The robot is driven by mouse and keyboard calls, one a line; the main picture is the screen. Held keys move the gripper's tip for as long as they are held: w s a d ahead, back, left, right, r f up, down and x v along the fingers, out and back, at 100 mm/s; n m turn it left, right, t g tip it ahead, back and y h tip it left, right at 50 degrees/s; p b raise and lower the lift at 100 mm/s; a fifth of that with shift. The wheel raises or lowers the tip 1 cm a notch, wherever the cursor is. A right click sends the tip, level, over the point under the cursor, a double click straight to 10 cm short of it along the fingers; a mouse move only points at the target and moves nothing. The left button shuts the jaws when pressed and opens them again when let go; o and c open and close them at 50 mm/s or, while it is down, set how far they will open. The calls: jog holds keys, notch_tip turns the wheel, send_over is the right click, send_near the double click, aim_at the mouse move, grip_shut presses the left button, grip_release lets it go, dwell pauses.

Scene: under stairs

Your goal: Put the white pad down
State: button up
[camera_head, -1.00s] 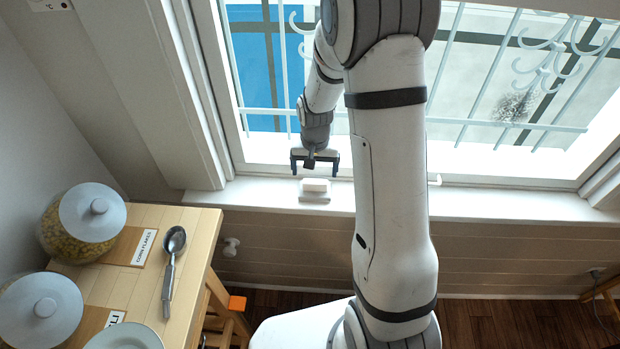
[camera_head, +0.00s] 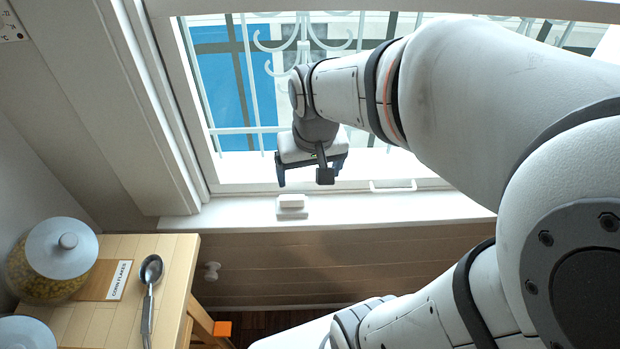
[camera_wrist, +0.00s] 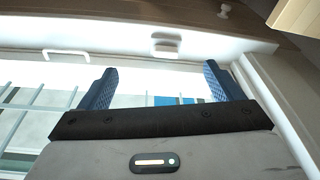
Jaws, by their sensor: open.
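The white pad (camera_head: 291,201) is a small white block. It rests on a slightly wider pale base (camera_head: 291,213) on the window sill. In the wrist view the pad (camera_wrist: 166,38) lies beyond the gap between the fingers. My gripper (camera_head: 309,176) is open and empty, with its two dark blue fingers apart. In the head view it is just above and to the right of the pad in the picture, clear of it. In the wrist view my gripper (camera_wrist: 160,69) has nothing between its fingertips.
The white sill (camera_head: 400,207) is bare to the right of the pad. The window has a pale metal grille (camera_head: 245,85) and a white handle (camera_head: 392,186). A wooden table (camera_head: 130,315) at lower left holds a jar (camera_head: 62,260) and a spoon (camera_head: 149,290).

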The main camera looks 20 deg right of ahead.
jog(key=s+a+r+n, duration=0.1)
jog(key=s+r, duration=0.1)
jog(key=s, duration=0.5)
jog(key=shift+a+t, duration=0.15)
jog(key=shift+t, duration=0.25)
jog(key=shift+c, duration=0.2)
